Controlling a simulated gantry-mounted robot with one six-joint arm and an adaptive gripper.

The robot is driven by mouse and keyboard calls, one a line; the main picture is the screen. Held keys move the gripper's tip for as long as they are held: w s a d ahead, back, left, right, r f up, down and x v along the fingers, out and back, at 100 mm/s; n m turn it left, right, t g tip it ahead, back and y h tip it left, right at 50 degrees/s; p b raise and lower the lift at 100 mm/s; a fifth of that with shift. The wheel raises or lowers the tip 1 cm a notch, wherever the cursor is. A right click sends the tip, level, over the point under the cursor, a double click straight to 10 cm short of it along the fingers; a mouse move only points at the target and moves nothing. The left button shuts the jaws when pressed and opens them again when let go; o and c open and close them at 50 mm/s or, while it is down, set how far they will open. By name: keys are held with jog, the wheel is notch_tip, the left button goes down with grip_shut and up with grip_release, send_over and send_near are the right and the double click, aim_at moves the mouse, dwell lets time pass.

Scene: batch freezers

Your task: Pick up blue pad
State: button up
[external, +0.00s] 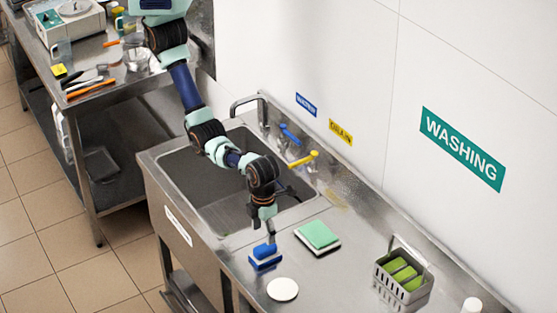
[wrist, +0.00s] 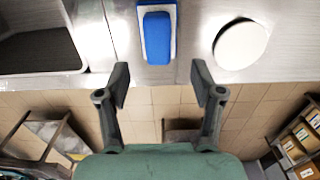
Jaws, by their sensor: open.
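The blue pad (external: 265,258) lies on the steel counter, at the front edge to the right of the sink. It has a raised blue upper part and a pale layer around or under it. In the wrist view the blue pad (wrist: 158,38) is upright in the picture at top centre, beyond the fingertips and lined up with the gap between them. My gripper (external: 263,226) is above the pad in the external view. In the wrist view my gripper (wrist: 160,84) is open, with nothing between its fingers.
A white round disc (external: 282,289) lies right of the pad. A green pad on a white base (external: 319,236) lies behind it. A grey basket (external: 388,288) with green sponges stands further right. The sink basin (external: 190,180) is left. The counter's front edge is close to the pad.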

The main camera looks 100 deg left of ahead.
notch_tip(320, 180, down, 2)
jog(key=shift+s+a, duration=0.1)
jog(key=shift+s, duration=0.05)
jog(key=f, duration=0.3)
jog(key=f+b, duration=0.1)
jog(key=shift+a+f, duration=0.25)
jog(key=shift+w+f, duration=0.2)
jog(key=shift+f, duration=0.2)
jog(key=shift+c, duration=0.4)
jog(key=shift+d, duration=0.1)
grip_shut()
notch_tip(320, 180, up, 10)
jog(key=p, duration=0.2)
notch_tip(320, 180, up, 10)
jog(key=p, duration=0.9)
send_over(265, 247)
